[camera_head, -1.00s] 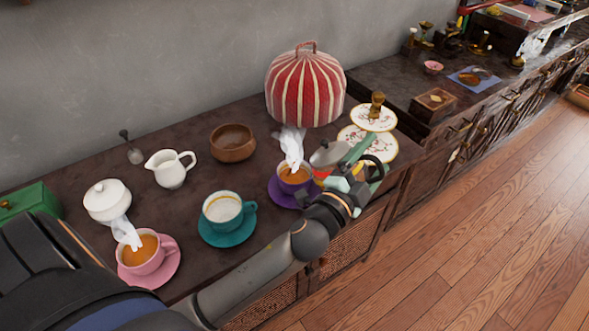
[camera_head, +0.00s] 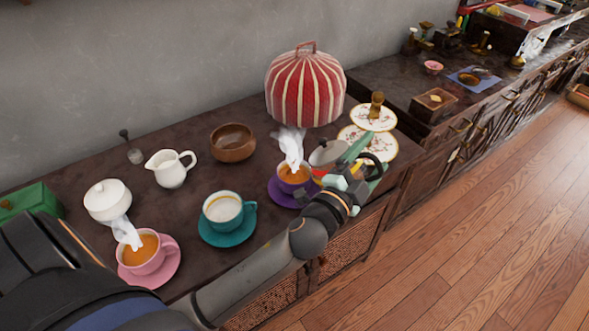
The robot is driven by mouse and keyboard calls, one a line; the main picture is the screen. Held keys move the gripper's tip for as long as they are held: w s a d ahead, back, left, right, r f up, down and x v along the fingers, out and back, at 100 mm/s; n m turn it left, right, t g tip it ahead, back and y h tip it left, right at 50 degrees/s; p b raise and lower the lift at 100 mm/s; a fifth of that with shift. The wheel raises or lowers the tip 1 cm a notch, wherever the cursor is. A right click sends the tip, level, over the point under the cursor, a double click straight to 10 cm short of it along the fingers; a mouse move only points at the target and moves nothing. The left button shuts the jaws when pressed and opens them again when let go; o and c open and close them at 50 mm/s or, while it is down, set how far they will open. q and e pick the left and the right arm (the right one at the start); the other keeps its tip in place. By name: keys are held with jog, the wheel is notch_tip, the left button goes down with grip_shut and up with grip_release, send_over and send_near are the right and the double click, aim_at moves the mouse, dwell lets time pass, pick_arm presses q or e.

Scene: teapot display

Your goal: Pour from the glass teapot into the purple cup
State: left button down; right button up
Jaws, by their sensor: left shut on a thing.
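The purple cup (camera_head: 291,186) stands upright on a purple saucer (camera_head: 278,196) near the table's front edge. It holds orange liquid, and white steam rises from it. My left gripper (camera_head: 360,160) is just right of the cup, shut on the glass teapot (camera_head: 326,153). Only a greyish, domed part of the teapot shows clearly, close behind and right of the cup. A dark loop beside the fingers looks like its handle. My gripper and wrist hide much of the pot, and I cannot tell whether liquid is flowing. My right gripper is not in view.
A teal cup (camera_head: 222,208) and a steaming pink cup (camera_head: 146,254) stand to the left. Behind are a white sugar bowl (camera_head: 106,201), a white creamer (camera_head: 170,168), a wooden bowl (camera_head: 232,143) and a red striped cosy (camera_head: 305,88). A tiered plate stand (camera_head: 382,147) is close behind my gripper.

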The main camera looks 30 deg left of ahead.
pick_arm(q)
jog(key=shift+r, duration=0.2)
jog(key=d+f+m+g+b, duration=0.1)
jog(key=d+f+m+b, duration=0.2)
jog(key=d+f+m, duration=0.3)
jog(key=shift+w+d+f+m+b, duration=0.2)
jog(key=shift+d+f+m+b, duration=0.25)
jog(key=shift+f, duration=1.25)
jog(key=shift+a, duration=0.15)
